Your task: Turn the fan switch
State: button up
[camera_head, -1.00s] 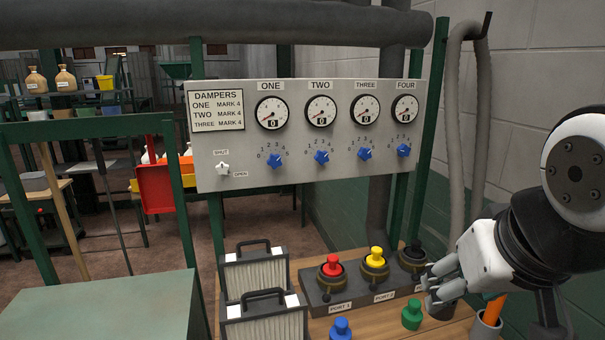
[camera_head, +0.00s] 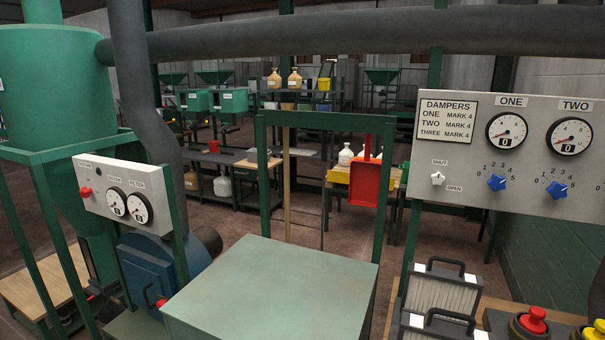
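A small grey panel (camera_head: 97,207) stands at the left, with two round gauges, the left one (camera_head: 116,205) and the right one (camera_head: 139,207). A red knob (camera_head: 85,192) sits on the panel's left side; its small labels are too blurred to read for sure, so I cannot tell if it is the fan switch. A blue rounded housing (camera_head: 150,265) stands below the panel, with a red part (camera_head: 161,303) low at its front. My gripper is outside the view.
A green-topped box (camera_head: 275,290) stands in the front middle. A green hopper (camera_head: 50,90) and grey pipe (camera_head: 140,100) rise at the left. Brown floor shows behind the box.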

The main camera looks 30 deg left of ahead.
aim_at(85, 193)
jog(key=u, duration=2)
jog(key=i+j+u, duration=0.1)
jog(key=i+j, duration=0.4)
jog(key=i+j+u, duration=0.1)
jog(key=i+j, duration=0.4)
jog(key=i+j+u, duration=0.1)
jog(key=i+j, duration=0.3)
jog(key=i, duration=0.25)
jog(key=i+j, duration=0.4)
jog(key=i, duration=0.15)
jog(key=u, duration=0.05)
